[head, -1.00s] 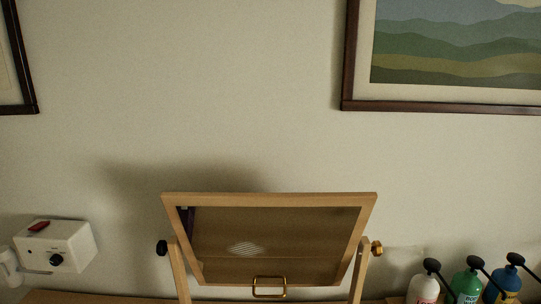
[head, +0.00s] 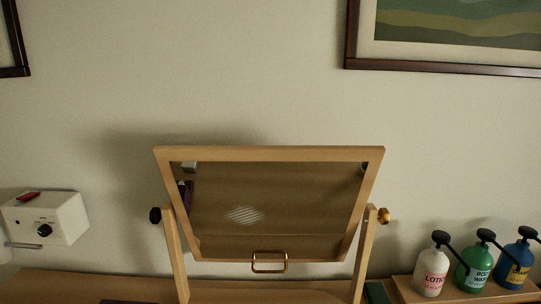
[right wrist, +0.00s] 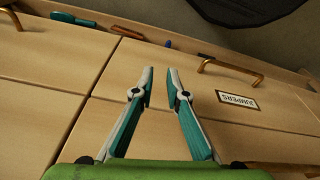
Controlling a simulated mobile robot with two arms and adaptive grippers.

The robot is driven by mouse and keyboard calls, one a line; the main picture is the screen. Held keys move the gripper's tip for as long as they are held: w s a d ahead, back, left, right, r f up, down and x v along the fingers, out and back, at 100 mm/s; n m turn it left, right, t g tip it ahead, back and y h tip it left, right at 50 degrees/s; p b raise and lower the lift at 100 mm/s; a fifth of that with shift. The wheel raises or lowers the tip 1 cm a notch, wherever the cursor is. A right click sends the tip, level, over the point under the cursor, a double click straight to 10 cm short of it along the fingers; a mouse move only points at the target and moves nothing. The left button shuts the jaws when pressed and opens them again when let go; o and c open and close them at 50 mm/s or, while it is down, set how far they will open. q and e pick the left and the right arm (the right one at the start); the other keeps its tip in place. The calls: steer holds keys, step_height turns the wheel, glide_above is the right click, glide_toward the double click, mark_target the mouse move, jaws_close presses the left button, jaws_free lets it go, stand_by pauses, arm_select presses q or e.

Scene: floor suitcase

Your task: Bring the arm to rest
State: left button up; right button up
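My right gripper (right wrist: 160,72) shows in the right wrist view with its two teal-and-grey fingers apart and nothing between them. It hangs in front of a light wooden drawer unit (right wrist: 60,93). Neither gripper shows in the head view, and my left gripper is in no view. No suitcase is visible.
A tilting wooden-framed mirror (head: 270,154) stands on a wooden top. A white box with a knob (head: 45,218) is at left. Lotion (head: 431,272), green (head: 474,268) and blue (head: 517,265) pump bottles stand at right. A drawer handle (right wrist: 230,68) and a "JUMPERS" label (right wrist: 237,100) are near my right gripper.

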arm_select(q)
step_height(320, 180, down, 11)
steer(key=b, duration=0.9)
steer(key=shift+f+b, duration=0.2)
steer(key=shift+b, duration=0.15)
arm_select(e)
steer(key=s+d+f, duration=0.1)
steer(key=s+f, duration=0.5)
steer(key=f, duration=0.3)
steer(key=s+d+f+g, duration=0.1)
steer(key=s+f, duration=0.4)
steer(key=f, duration=0.5)
steer(key=s+d+f, duration=0.1)
steer(key=s+f, duration=0.5)
steer(key=f, duration=0.3)
steer(key=shift+s+f, duration=0.3)
steer(key=shift+s, duration=0.05)
steer(key=shift+d, duration=0.1)
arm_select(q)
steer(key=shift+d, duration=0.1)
